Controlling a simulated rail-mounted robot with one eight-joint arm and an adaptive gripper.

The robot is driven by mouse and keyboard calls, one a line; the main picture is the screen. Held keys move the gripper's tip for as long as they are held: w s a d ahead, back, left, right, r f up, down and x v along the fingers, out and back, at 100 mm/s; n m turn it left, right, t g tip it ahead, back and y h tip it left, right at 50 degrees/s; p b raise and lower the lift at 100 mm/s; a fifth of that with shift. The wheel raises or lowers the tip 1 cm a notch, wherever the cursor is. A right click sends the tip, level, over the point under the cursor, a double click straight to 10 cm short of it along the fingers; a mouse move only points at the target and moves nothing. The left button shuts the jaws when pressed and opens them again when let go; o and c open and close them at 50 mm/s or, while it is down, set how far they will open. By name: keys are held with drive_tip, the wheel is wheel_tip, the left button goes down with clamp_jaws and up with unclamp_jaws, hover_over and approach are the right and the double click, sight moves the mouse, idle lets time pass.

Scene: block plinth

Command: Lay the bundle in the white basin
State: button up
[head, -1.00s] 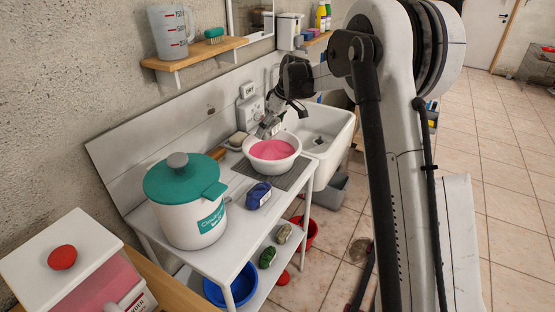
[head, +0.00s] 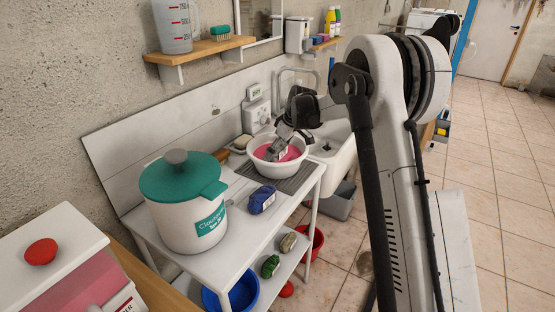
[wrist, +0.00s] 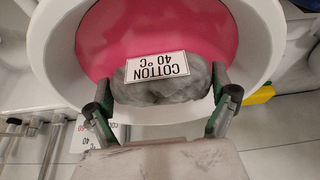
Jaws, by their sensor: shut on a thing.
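The white basin (head: 268,173) stands on the white table by the sink and holds pink liquid. My gripper (head: 274,151) reaches down into the basin's opening. It is shut on a grey bundle (wrist: 160,92) with a white "COTTON 40 °C" label. In the wrist view the fingers of my gripper (wrist: 163,86) press on both ends of the bundle. The bundle lies within or just above the near side of the basin (wrist: 262,50), over the pink. I cannot tell whether it touches the liquid or the basin floor.
A blue bundle (head: 261,199) lies on the table in front of the basin. A white pot with a teal lid (head: 182,180) stands left. The sink (head: 338,150) is behind right. Green (head: 270,266) and tan (head: 288,242) bundles lie on the lower shelf.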

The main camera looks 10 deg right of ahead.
drive_tip(key=shift+f, duration=1.75)
drive_tip(key=shift+f, duration=0.1)
drive_tip(key=o, duration=1)
drive_tip(key=shift+c, duration=0.2)
